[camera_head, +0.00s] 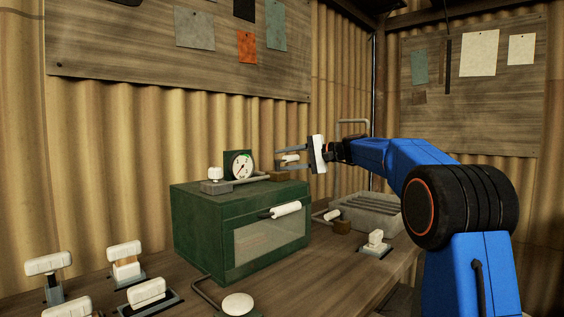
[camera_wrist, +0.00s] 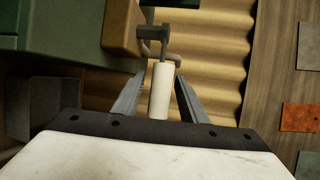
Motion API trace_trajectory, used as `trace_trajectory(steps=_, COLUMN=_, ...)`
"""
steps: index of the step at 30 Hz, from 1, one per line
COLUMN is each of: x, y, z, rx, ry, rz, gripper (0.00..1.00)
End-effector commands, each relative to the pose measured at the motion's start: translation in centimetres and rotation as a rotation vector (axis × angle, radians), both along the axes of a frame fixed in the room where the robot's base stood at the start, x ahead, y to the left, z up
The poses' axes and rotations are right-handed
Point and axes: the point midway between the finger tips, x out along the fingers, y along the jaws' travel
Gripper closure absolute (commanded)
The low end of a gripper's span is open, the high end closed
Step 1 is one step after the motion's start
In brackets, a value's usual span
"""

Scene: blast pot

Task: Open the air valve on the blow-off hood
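The blow-off hood appears to be the green box (camera_head: 195,218) with a front window, standing on the workbench. A pipe with a round gauge (camera_head: 242,165) runs along its top. At the pipe's right end is a white valve handle (camera_head: 290,158), which also shows in the wrist view (camera_wrist: 160,92) as a white cylinder on a grey metal stem. My gripper (camera_head: 278,159) is open, reaching in from the right above the box top. In the wrist view its two fingers (camera_wrist: 160,78) lie either side of the handle, with a visible gap on each side.
The box front carries a white-handled bar (camera_head: 286,209). Several white-handled levers (camera_head: 124,252) stand at the left front of the workbench (camera_head: 330,270). A grey ribbed tray (camera_head: 370,212) sits right of the box, below my arm. A corrugated wall (camera_head: 130,130) rises close behind.

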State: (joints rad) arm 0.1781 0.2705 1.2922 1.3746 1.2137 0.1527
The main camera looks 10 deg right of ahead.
Motion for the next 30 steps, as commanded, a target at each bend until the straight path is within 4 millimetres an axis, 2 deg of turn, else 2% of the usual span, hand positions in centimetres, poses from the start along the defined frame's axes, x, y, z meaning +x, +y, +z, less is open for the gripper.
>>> trace_trajectory(steps=4, x=0.49, y=0.83, z=-0.24, rx=0.001, ry=0.001, rz=0.001, gripper=0.61)
trace_trajectory(steps=14, x=0.62, y=1.0, z=-0.27, rx=0.001, ry=0.001, rz=0.0, gripper=0.61)
trace_trajectory(steps=18, x=0.61, y=1.0, z=-0.27, rx=-0.001, ry=0.001, rz=0.0, gripper=0.95)
trace_trajectory(steps=19, x=0.61, y=1.0, z=-0.27, rx=-0.001, ry=0.001, rz=0.0, gripper=1.0)
trace_trajectory(steps=30, x=0.39, y=0.89, z=-0.24, rx=0.0, ry=0.0, rz=-0.034, gripper=1.0)
